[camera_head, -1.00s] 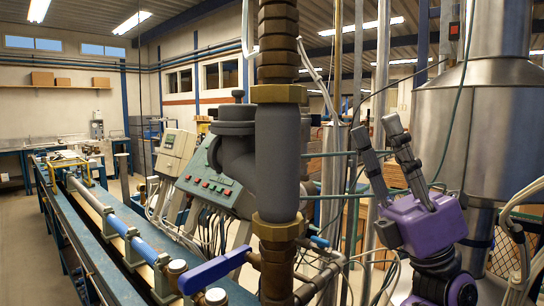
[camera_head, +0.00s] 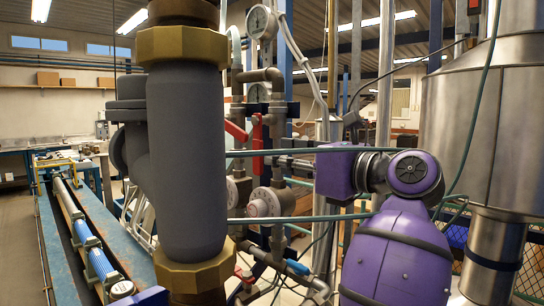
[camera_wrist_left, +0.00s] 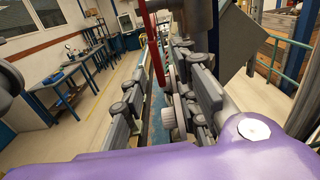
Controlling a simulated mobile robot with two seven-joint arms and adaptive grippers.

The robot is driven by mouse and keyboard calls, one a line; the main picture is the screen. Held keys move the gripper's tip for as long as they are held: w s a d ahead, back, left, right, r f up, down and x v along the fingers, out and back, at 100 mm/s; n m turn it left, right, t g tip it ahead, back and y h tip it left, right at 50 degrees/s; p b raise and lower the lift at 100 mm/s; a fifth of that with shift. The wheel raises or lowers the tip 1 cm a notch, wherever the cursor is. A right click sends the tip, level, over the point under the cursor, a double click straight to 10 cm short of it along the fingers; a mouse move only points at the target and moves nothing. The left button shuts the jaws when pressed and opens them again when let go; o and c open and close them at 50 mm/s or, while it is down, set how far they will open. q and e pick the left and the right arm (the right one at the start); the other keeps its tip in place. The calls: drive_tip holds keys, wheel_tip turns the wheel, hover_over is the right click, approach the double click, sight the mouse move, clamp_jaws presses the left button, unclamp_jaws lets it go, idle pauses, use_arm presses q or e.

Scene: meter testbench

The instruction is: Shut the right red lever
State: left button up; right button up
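The right red lever (camera_head: 257,143) hangs roughly upright on the pipework in the head view. A second red lever (camera_head: 236,131) sits tilted just left of it. My left gripper (camera_head: 290,157) is to the right of the right lever, with its fingers pointing left towards it. In the left wrist view the gripper (camera_wrist_left: 166,80) has its fingers apart, so it is open. Red lever parts (camera_wrist_left: 156,50) show ahead, between the finger lines. I cannot tell whether a finger touches a lever. My right gripper is not in view.
A thick grey pipe body with brass nuts (camera_head: 187,160) stands left of the levers. Round gauges (camera_head: 261,22) are above, and a pale round fitting (camera_head: 263,203) is below. A steel tank (camera_head: 470,120) is at the right.

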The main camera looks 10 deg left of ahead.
sight(262, 154)
use_arm(q)
drive_tip(key=x, duration=0.7)
drive_tip(key=shift+s+a+r, duration=0.1)
drive_tip(key=shift+a+r, duration=0.05)
drive_tip(key=shift+a, duration=0.15)
clamp_jaws()
